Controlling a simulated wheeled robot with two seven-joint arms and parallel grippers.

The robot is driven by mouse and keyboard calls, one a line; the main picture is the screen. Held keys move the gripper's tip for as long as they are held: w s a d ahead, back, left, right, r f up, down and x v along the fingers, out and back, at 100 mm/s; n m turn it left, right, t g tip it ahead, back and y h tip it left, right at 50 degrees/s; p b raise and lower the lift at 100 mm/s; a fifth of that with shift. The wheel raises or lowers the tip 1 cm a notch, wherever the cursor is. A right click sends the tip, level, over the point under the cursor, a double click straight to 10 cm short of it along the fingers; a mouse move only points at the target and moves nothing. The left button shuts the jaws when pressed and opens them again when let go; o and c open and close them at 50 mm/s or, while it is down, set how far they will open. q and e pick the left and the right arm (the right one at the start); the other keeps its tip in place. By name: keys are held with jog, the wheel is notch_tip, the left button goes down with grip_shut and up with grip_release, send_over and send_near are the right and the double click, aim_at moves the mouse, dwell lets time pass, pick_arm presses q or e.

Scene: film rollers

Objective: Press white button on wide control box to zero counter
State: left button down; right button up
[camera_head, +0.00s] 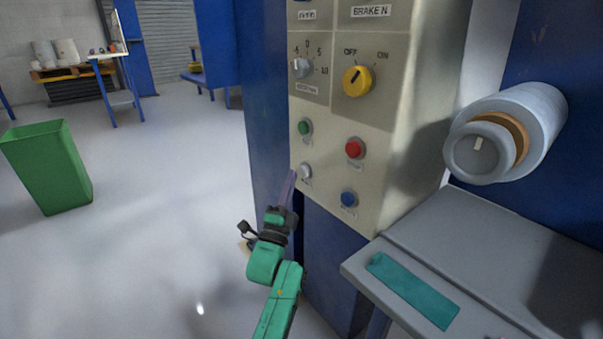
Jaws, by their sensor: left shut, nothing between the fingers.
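The wide control box (330,128) is a beige panel on a blue column. The white button (306,171) sits at its lower left, below the green button (304,127). A red button (354,148) and a blue button (348,199) are to its right. My left gripper (291,175) is shut and empty, with its fingertips just left of the white button, at the panel's left edge. I cannot tell whether the tips touch the button. My right gripper is not in view.
A yellow brake knob (357,81) and a smaller grey knob (301,67) are higher on the panel. A grey roller (512,130) and a grey table (500,255) with a teal strip (412,290) are at the right. A green bin (47,165) stands at the left on open floor.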

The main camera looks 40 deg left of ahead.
pick_arm(q)
jog(key=shift+w, duration=0.1)
dwell(0.6)
jog(key=shift+w+d, duration=0.1)
jog(key=shift+w, duration=0.2)
jog(key=shift+w+d, duration=0.15)
jog(key=shift+w, duration=0.3)
dwell(0.6)
jog(key=shift+s+a+p, duration=0.2)
jog(key=shift+s+p, duration=0.15)
jog(key=shift+s, duration=0.5)
